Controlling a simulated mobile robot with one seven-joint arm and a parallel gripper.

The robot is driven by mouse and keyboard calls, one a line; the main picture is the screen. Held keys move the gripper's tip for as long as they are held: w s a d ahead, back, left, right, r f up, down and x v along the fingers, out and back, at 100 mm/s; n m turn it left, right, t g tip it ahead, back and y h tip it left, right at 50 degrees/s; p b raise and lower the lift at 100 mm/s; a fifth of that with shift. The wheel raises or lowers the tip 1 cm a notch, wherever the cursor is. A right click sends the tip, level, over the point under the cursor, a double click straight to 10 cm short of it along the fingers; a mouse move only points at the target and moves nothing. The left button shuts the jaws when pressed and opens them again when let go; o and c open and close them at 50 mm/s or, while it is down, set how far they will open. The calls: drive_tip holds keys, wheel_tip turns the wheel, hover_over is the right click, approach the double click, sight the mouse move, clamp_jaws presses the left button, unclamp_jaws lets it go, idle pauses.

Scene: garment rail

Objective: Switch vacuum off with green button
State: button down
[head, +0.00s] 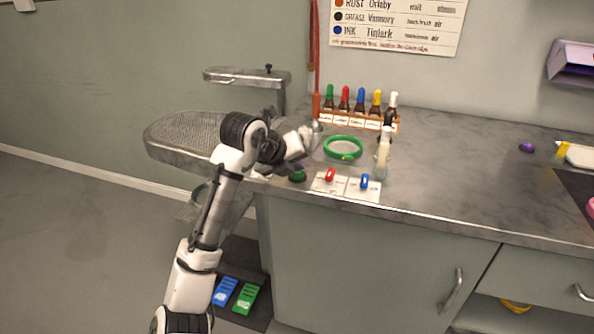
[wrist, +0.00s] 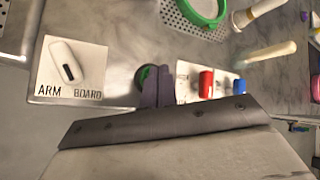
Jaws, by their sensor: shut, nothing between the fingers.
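A round green button (head: 298,176) sits at the front edge of the grey worktop, left of a red switch (head: 330,175) and a blue switch (head: 364,181). In the wrist view the green button (wrist: 146,76) is partly hidden behind my gripper (wrist: 163,72). My gripper's dark fingers are together with nothing between them, and their tips overlap the button's right side; I cannot tell whether they touch it. In the head view my gripper (head: 290,166) is low over the counter edge by the button, its fingers largely hidden.
Blue (head: 225,291) and green (head: 246,298) pedals lie on the floor, the green one with white lettering. A white switch (wrist: 68,62) is on a card reading ARM BOARD. A green ring (head: 343,148), several bottles (head: 360,101) and a pressing board (head: 185,132) are nearby.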

sight(295, 175)
drive_tip(key=shift+r+p, duration=1.65)
drive_tip(key=shift+r, duration=1.25)
